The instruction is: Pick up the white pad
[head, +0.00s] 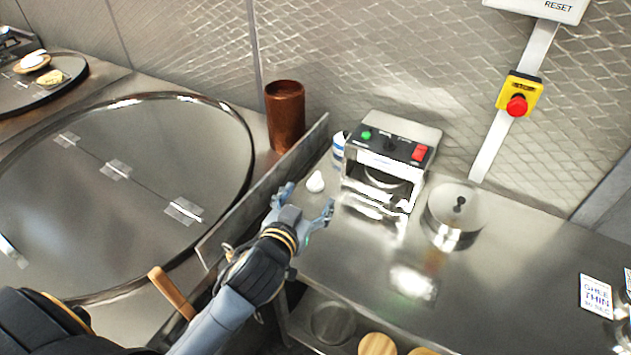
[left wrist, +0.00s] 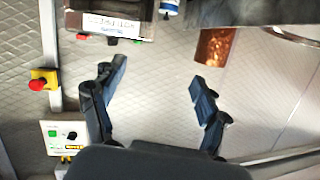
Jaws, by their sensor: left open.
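A small white rounded object with a narrower top (head: 316,183), which looks like the white pad, stands on the steel counter left of the boxy machine. My left gripper (head: 306,200) is open and empty, with its fingers spread just in front of the object in the head view. I cannot tell the exact gap between them. In the left wrist view the open fingers (left wrist: 158,72) have only the wall between them, and the white object does not show there. My right gripper is not in view.
The machine (head: 388,165) and a blue-and-white container (head: 339,146) stand close by. A raised metal edge (head: 265,190) and copper cup (head: 285,115) are left. A lidded steel pot (head: 455,212) is right. The front counter is clear.

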